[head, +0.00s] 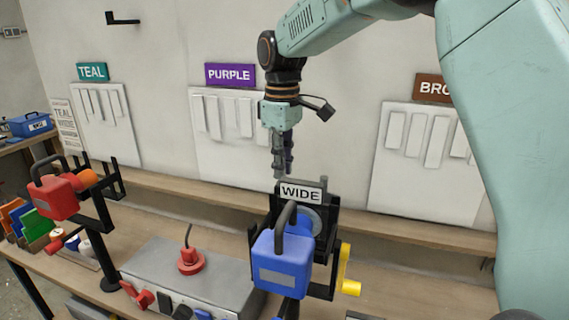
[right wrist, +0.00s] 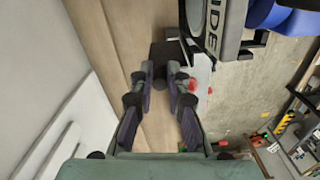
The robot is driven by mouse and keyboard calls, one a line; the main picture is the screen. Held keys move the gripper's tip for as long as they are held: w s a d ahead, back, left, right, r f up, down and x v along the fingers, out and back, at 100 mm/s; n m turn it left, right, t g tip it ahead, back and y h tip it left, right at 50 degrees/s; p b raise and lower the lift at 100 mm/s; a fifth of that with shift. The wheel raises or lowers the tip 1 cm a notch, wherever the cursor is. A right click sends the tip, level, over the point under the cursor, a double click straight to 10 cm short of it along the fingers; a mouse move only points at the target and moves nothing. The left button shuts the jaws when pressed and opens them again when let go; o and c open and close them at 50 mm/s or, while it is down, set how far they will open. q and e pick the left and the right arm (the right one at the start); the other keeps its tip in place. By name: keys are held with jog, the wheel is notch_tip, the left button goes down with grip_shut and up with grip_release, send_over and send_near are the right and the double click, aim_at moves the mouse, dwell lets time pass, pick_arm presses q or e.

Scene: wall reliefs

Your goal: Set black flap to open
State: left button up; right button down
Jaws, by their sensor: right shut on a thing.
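My right gripper (head: 282,165) points down just behind the WIDE sign (head: 301,193). In the right wrist view its fingers (right wrist: 162,78) close in on a dark piece (right wrist: 164,54) beside the back of the sign's black frame. I cannot tell for certain whether this piece is the black flap, or whether it is open. Small dark pieces (head: 182,311) also show at the front of the grey box (head: 215,275), cut by the picture edge. My left gripper is not in view.
A blue box (head: 283,262) with a black handle hangs before the sign, with a yellow crank (head: 347,272) to its right. A red box (head: 55,197) hangs on a black stand at left. Wall panels with TEAL (head: 92,72) and PURPLE (head: 230,75) signs stand behind.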

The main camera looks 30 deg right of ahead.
jog(key=shift+w+r, duration=0.15)
jog(key=c, duration=1.6)
grip_release()
jog(key=shift+a, duration=0.1)
jog(key=shift+o, duration=1.4)
jog(key=shift+w+a, duration=0.1)
jog(key=shift+w, duration=0.05)
jog(key=shift+s, duration=0.2)
jog(key=shift+r, duration=0.4)
notch_tip(320, 180, up, 11)
